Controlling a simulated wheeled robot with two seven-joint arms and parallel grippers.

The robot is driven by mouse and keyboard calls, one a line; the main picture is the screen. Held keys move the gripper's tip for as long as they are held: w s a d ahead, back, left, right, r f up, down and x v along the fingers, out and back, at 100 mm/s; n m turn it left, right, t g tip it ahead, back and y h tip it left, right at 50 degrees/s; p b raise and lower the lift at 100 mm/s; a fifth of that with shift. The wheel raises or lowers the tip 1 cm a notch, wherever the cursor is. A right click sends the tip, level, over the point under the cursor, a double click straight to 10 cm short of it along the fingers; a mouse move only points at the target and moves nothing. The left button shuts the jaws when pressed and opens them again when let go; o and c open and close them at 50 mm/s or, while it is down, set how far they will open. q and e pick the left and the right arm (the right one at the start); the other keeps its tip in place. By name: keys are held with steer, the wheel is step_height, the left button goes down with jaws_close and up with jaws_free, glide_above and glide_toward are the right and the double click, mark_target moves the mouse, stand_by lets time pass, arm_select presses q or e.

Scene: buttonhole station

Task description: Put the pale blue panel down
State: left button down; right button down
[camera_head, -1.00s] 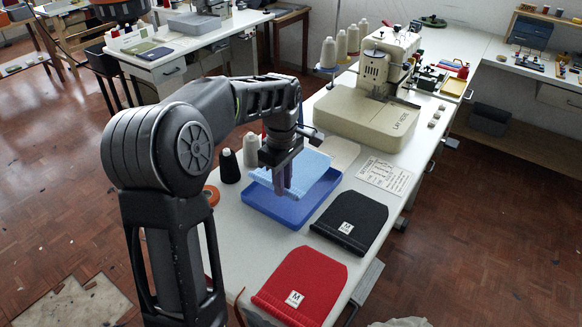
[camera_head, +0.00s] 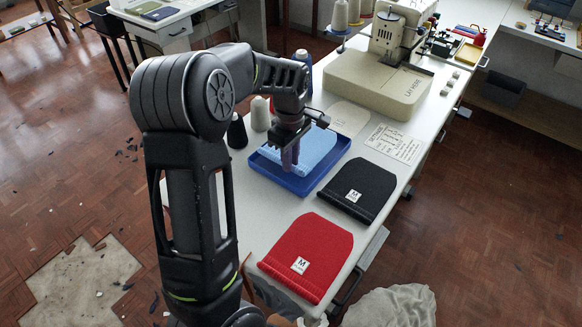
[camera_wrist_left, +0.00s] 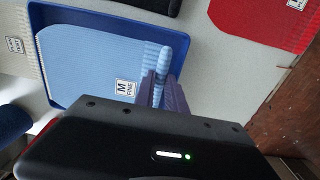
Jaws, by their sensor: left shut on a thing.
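The pale blue panel (camera_head: 319,146) lies over the blue tray (camera_head: 318,184), looking low and nearly flat inside its rim in the head view. In the wrist view the panel (camera_wrist_left: 90,65) shows its ribbed face and a white M label, with the tray's rim (camera_wrist_left: 110,17) around it. My left gripper (camera_head: 290,166) is over the tray's near-left side. Its purple fingers (camera_wrist_left: 162,92) are shut on the panel's rolled edge. I cannot tell whether the whole panel touches the tray floor. My right gripper is not in view.
A black panel (camera_head: 358,188) and a red panel (camera_head: 308,255) lie nearer on the table. A cream panel (camera_head: 350,117) and printed card (camera_head: 394,143) lie behind the tray. Thread cones (camera_head: 260,114) stand left of it. The sewing machine (camera_head: 385,75) stands at the back.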

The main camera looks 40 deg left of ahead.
arm_select(q)
steer(key=shift+f, duration=1.85)
steer(key=shift+f, duration=0.1)
steer(key=c, duration=1.6)
jaws_free()
steer(key=shift+c, duration=0.2)
step_height(320, 180, up, 12)
steer(key=shift+b, duration=0.3)
